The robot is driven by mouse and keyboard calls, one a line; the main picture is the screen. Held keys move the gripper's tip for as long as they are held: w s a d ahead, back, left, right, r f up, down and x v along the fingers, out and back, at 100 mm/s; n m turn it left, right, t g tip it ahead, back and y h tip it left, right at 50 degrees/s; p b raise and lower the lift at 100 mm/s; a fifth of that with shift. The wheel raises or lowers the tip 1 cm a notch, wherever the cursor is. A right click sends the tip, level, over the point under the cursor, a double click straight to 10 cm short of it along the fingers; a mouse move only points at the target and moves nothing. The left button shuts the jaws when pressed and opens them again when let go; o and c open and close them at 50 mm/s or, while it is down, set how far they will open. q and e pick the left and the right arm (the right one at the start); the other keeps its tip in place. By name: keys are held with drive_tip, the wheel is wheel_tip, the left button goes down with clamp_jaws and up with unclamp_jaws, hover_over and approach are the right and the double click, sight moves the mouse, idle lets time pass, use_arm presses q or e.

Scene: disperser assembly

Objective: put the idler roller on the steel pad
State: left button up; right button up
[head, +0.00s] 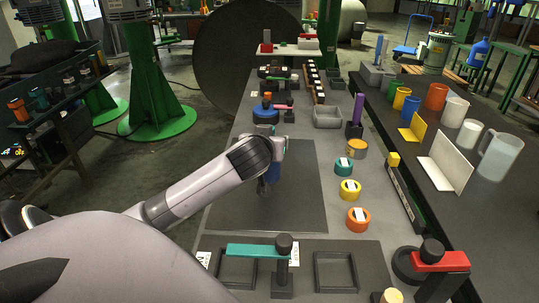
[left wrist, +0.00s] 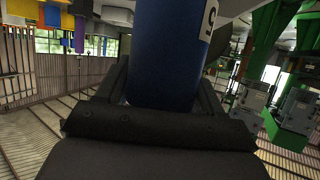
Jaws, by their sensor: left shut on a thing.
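A blue cylinder with a white label bearing a dark mark is in the left wrist view (left wrist: 165,55); it appears to be the idler roller. In the head view only a small blue part of it (head: 272,172) shows beneath my wrist. My left gripper (head: 268,184) is shut on it, with a dark finger on each side in the left wrist view. It is over the dark mat (head: 225,205) in the middle of the bench; I cannot tell whether the roller touches the mat. I cannot make out with certainty which surface is the steel pad. My right gripper is not in view.
Orange, yellow and teal rings (head: 358,219) line the mat's right side. A teal-armed stand (head: 258,251) and square black frames (head: 336,272) are at the front. A blue round part (head: 265,116) and a grey bin (head: 327,117) are farther back. Cups stand on the right-hand bench.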

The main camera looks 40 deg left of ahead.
use_arm(q)
drive_tip(key=shift+f, duration=1.85)
drive_tip(key=shift+f, duration=0.1)
drive_tip(key=o, duration=1.4)
drive_tip(key=shift+f, duration=0.1)
drive_tip(key=shift+r, duration=0.25)
drive_tip(key=shift+s+d, duration=0.2)
drive_tip(key=v, duration=1.1)
drive_tip(key=shift+s+r, duration=0.1)
drive_tip(key=shift+s, duration=0.15)
